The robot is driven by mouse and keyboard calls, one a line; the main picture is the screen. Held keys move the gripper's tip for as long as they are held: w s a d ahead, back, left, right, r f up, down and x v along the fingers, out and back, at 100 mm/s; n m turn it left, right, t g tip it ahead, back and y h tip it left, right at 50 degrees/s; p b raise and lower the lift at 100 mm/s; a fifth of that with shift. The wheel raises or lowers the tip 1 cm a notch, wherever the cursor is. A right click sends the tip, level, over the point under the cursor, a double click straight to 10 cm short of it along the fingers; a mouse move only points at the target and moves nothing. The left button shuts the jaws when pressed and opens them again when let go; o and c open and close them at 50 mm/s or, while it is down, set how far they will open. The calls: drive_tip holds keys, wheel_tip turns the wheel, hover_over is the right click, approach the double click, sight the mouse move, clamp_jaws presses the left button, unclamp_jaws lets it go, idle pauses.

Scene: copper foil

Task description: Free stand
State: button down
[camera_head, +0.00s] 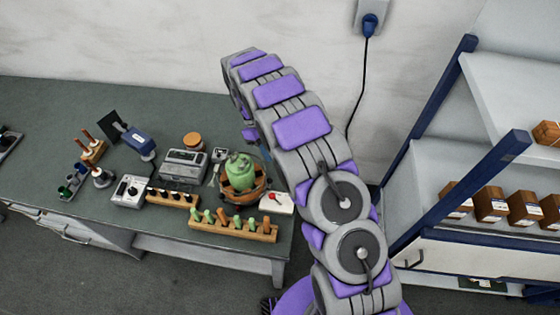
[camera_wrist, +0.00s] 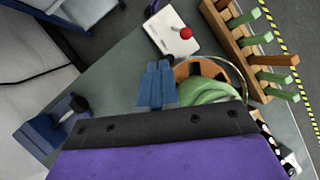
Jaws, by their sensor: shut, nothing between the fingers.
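My gripper (camera_wrist: 157,86) shows in the wrist view as two blue fingers closed together, with nothing between them. It is above the bench beside a round wooden stand (camera_wrist: 187,70) that holds a green rounded object (camera_wrist: 212,92). I cannot tell whether they touch. In the head view the wooden stand (camera_head: 243,196) is on the bench near its right end, with the green object (camera_head: 239,171) in it. A thin clear rim or wire curves around it. In the head view my arm hides most of my gripper.
A white box with a red knob (camera_head: 277,202) is right of the stand. A grey device (camera_head: 184,164) and a blue instrument (camera_head: 138,141) are to the left. Shelving with brown boxes (camera_head: 490,204) is at right.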

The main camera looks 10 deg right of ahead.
drive_tip(key=s+d+r+m+t+y+b, duration=0.1)
drive_tip(key=s+d+r+m+b, duration=0.35)
drive_tip(key=s+r, duration=0.85)
drive_tip(key=s+d+m+t+y+b, duration=0.1)
drive_tip(key=s+d+m, duration=0.1)
drive_tip(key=s, duration=1)
drive_tip(key=s+d+m+t+b, duration=0.1)
drive_tip(key=s+d+m, duration=0.1)
drive_tip(key=s, duration=1.1)
drive_tip(key=shift+d+f+m+y, duration=0.15)
drive_tip(key=shift+d+m+y, duration=0.25)
drive_tip(key=shift+d, duration=0.1)
